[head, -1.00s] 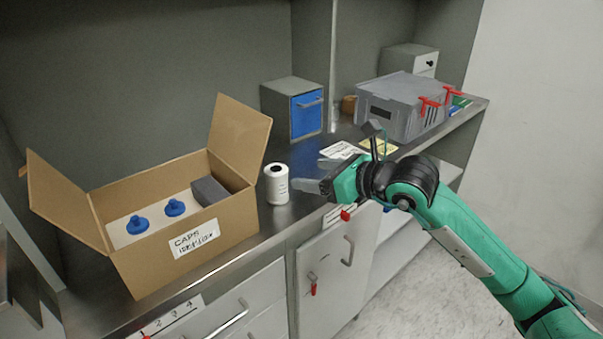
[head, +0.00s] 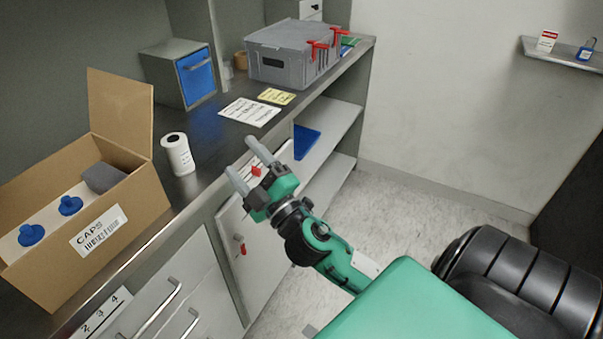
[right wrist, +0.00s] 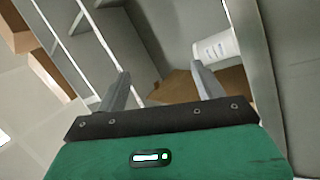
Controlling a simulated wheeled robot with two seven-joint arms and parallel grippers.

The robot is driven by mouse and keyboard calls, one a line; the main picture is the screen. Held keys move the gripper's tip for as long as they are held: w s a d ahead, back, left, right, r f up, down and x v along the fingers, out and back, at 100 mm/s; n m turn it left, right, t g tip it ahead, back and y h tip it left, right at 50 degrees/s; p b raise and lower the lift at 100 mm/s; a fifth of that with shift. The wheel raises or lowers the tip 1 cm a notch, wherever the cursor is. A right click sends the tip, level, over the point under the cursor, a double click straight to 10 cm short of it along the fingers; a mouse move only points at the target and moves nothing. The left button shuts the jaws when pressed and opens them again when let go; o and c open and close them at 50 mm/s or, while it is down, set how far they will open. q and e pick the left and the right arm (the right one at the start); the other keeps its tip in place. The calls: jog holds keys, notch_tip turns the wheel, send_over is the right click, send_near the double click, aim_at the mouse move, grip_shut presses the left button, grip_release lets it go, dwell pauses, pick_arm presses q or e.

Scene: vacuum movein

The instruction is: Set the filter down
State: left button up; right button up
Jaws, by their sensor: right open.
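A white cylinder with a dark hole in its top, which I take as the filter (head: 178,155), stands upright on the metal counter (head: 205,180), just right of the cardboard box (head: 140,190). A white cylinder with print also shows at the top of the right wrist view (right wrist: 215,47). My right gripper (head: 240,155) is open and empty, in front of the counter's edge and to the right of the filter, apart from it. In the wrist view its two fingers (right wrist: 160,72) stand apart with nothing between them. My left gripper is not in view.
The open box labelled CAPS holds blue caps (head: 71,205) and a grey block (head: 104,178). A blue-fronted cabinet (head: 197,77), paper labels (head: 250,111) and a grey crate with red clips (head: 290,55) are on the counter. Drawers and shelves lie below; the floor is clear.

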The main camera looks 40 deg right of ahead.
jog(key=s+d+f+m+g+h, duration=0.1)
jog(key=s+f+m+g+h, duration=0.15)
jog(key=f+m+g, duration=0.45)
jog(key=s+d+f+m+g+h, duration=0.2)
jog(key=s+f, duration=0.1)
jog(key=f, duration=0.9)
jog(key=s+a+f+m+g+y, duration=0.1)
jog(key=s+a+f+g+y, duration=0.1)
jog(key=s+a+f+g, duration=0.2)
jog(key=s+a+f+m+g+y, duration=0.1)
jog(key=s+a+f+g, duration=0.3)
jog(key=s+f, duration=0.6)
jog(key=s+g+y, duration=0.1)
jog(key=s, duration=0.2)
jog(key=shift+a+g, duration=0.2)
jog(key=shift+g, duration=0.2)
jog(key=shift+w+y, duration=0.1)
jog(key=shift+y, duration=0.15)
